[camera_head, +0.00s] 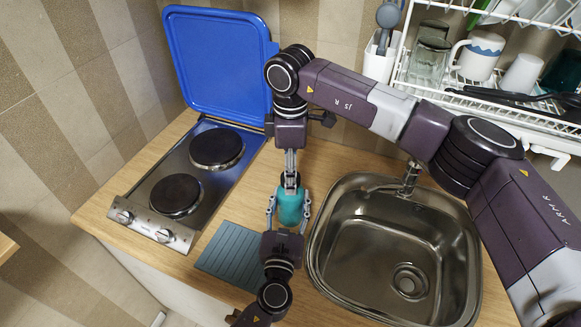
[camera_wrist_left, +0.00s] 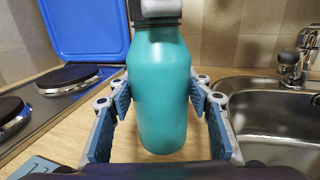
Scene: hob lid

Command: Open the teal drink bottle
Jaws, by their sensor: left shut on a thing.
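The teal drink bottle (camera_head: 290,206) is upright over the counter between the hob and the sink. I cannot tell whether its base touches the wood. My left gripper (camera_head: 288,210) is shut on its body, one finger on each side; the left wrist view shows the teal body (camera_wrist_left: 162,95) between the pads. The dark cap (camera_head: 290,181) is mostly covered from above. My right gripper (camera_head: 291,172) points straight down at the cap, its narrow fingers at the bottle's top. Whether they grip the cap is hidden.
The hob (camera_head: 188,180) with two plates lies left, its blue lid (camera_head: 222,65) raised. A ribbed grey mat (camera_head: 235,254) lies left of the bottle. The steel sink (camera_head: 345,281) is close on the right, with its tap (camera_head: 410,178) behind. A dish rack (camera_head: 455,97) stands back right.

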